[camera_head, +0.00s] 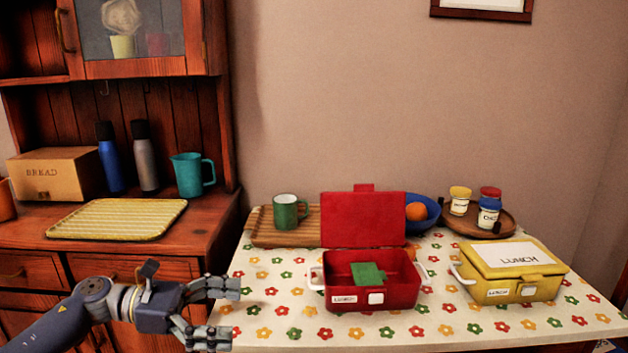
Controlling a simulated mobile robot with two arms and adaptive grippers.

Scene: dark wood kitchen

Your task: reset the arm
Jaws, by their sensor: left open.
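My left gripper (228,314) reaches in from the lower left with its fingers spread and nothing between them. It hovers at the left front edge of the flowered table (290,333). To its right, the red lunch box (345,297) stands open with its lid (363,218) raised at the back. A green thing (368,274) lies in the box. The gripper is apart from the box. My right gripper does not show.
A yellow lunch box (512,270) stands shut at the right. Behind are a green mug (289,211) on a wooden board, a blue bowl (429,208) with an orange fruit, and a round tray (506,222) with small jars. A dark wood cabinet (110,236) stands left.

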